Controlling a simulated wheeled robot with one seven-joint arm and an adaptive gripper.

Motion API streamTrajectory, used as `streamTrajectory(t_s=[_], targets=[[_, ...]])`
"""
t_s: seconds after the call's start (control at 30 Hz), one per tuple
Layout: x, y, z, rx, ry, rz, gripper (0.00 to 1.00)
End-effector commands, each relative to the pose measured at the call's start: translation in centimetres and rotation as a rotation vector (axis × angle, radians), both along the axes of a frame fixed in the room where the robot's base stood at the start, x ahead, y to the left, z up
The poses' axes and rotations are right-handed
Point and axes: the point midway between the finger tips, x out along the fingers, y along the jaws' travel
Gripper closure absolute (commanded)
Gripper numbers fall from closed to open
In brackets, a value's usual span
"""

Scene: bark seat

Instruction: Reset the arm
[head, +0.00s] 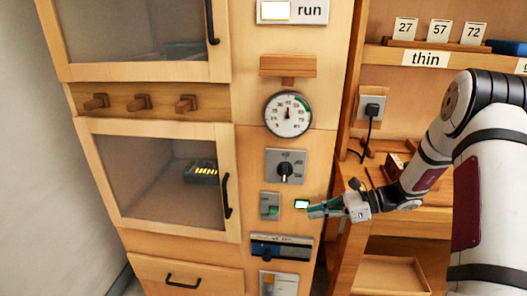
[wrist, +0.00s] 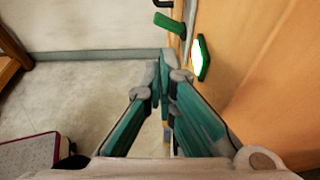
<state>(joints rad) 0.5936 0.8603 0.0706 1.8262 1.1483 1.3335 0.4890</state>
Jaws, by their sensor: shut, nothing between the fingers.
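My gripper (head: 313,211) is at the front of the wooden cabinet, low on its right column. Its teal fingers are shut and empty, and they also show closed together in the wrist view (wrist: 163,75). In the head view the fingertips are just below and right of a lit white panel with a green frame (head: 301,204). This panel also shows in the wrist view (wrist: 201,58), to the right of the fingertips. Whether the fingers touch the cabinet, I cannot tell. My arm reaches in from the right.
A grey switch plate with a green lever (head: 270,206) is left of the lit panel. Above are a rotary knob (head: 285,171) and a dial gauge (head: 288,114). Glass doors (head: 158,180) are at left. Shelves with a plugged socket (head: 371,108) and an open wooden box (head: 390,274) are at right.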

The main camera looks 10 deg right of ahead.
Motion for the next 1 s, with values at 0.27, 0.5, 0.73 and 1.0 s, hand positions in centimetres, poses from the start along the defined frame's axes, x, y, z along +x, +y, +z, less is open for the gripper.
streamTrajectory(t_s=[0.27,0.5,0.73,1.0], targets=[[-3.8,3.8,6.3,-0.167,-0.13,0.23,1.0],[-10.2,7.3,12.1,-0.368,-0.287,0.506,1.0],[-16.9,9.1,15.9,-0.555,-0.439,0.759,1.0],[-24.9,9.3,18.5,-0.773,-0.616,1.043,1.0]])
